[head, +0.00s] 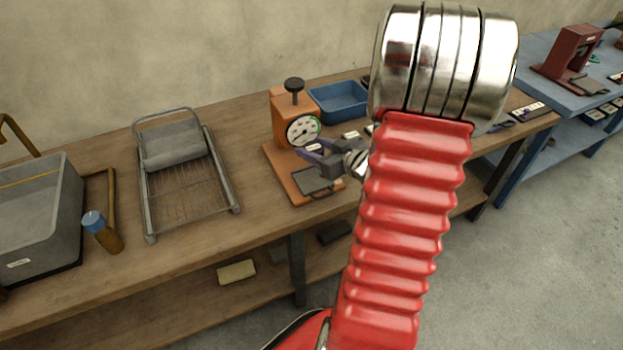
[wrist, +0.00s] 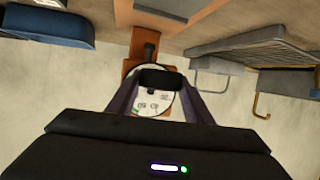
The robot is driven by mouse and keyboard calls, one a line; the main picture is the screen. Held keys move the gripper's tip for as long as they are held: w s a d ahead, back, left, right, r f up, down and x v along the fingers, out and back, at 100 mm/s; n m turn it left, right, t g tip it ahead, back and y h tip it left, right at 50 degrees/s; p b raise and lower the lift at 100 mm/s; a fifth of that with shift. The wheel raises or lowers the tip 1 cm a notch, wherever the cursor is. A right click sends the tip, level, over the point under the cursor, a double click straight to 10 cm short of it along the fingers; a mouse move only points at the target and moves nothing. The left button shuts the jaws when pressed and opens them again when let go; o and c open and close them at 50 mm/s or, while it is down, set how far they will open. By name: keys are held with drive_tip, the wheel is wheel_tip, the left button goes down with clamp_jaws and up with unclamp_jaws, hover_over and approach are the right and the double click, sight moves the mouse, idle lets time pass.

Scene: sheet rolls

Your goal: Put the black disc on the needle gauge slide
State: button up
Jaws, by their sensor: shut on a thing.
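My gripper (head: 318,152) is in front of the orange needle gauge (head: 290,106), just below its round white dial (head: 303,130), with its purple fingers pointing left. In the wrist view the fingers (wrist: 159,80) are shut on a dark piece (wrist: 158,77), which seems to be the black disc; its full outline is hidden. The disc cannot be made out in the head view. The gauge's slide, a dark flat plate (head: 314,180), lies on the orange base below my gripper and looks bare where it shows. The white dial (wrist: 152,102) also shows behind the fingers in the wrist view.
The gauge has a black knob (head: 294,85) on top. A blue tray (head: 341,101) stands behind it to the right. Bench between rack and gauge is clear.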

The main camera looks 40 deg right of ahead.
drive_tip(key=shift+f, duration=2.9)
drive_tip(key=shift+a, duration=0.1)
drive_tip(key=shift+f, duration=2.05)
drive_tip(key=shift+f, duration=0.15)
drive_tip(key=o, duration=1.1)
drive_tip(key=v, duration=1.2)
drive_tip(key=shift+w+r, duration=0.15)
drive_tip(key=shift+r, duration=0.05)
